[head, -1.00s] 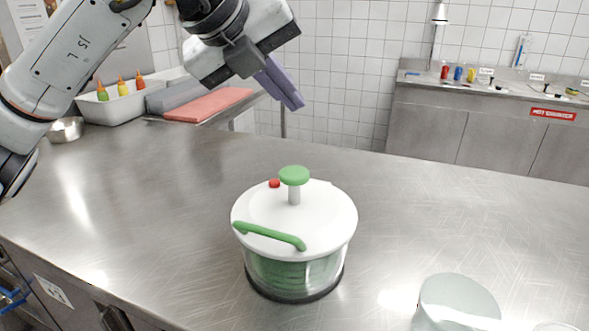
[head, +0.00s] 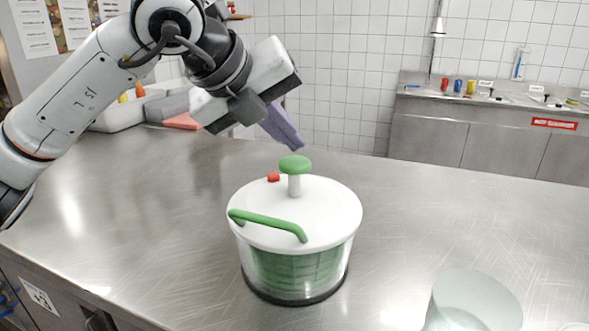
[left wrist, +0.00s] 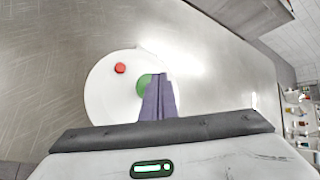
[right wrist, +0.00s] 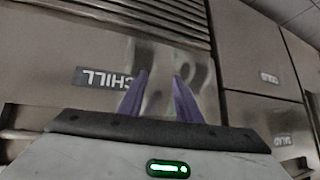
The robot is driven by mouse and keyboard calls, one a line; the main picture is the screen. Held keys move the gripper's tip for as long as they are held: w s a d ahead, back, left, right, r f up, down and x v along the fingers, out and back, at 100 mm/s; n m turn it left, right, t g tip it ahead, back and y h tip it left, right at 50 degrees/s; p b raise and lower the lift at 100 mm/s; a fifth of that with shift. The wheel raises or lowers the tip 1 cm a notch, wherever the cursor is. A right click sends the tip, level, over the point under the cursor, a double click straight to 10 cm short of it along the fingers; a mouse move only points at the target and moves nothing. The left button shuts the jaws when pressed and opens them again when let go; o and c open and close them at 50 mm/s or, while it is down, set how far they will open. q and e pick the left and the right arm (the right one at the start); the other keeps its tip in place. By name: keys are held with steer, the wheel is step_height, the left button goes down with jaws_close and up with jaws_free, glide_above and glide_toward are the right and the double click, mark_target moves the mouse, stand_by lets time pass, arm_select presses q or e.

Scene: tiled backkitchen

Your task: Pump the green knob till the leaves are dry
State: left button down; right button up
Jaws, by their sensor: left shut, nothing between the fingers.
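The salad spinner (head: 295,238) stands upright on the steel counter. It has a clear bowl with green showing inside, a white lid, a green handle bar and a red button (head: 273,177). The green knob (head: 295,165) stands raised on a pale stem at the lid's middle. My left gripper (head: 298,143) is shut and empty, just above the knob in the head view, apart from it as far as I can tell. In the left wrist view its fingers (left wrist: 158,98) partly cover the knob (left wrist: 144,85). My right gripper (right wrist: 160,95) is open and empty, facing steel cabinet fronts.
A clear container (head: 473,302) stands on the counter at the front right. A white bin (head: 118,117) with bottles and a red board (head: 184,121) lie at the back left.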

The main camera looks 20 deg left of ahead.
stand_by(0.4)
stand_by(0.4)
stand_by(0.9)
arm_select(q)
steer(key=shift+f+b, duration=0.45)
steer(key=shift+b, duration=0.15)
steer(key=shift+r, duration=0.1)
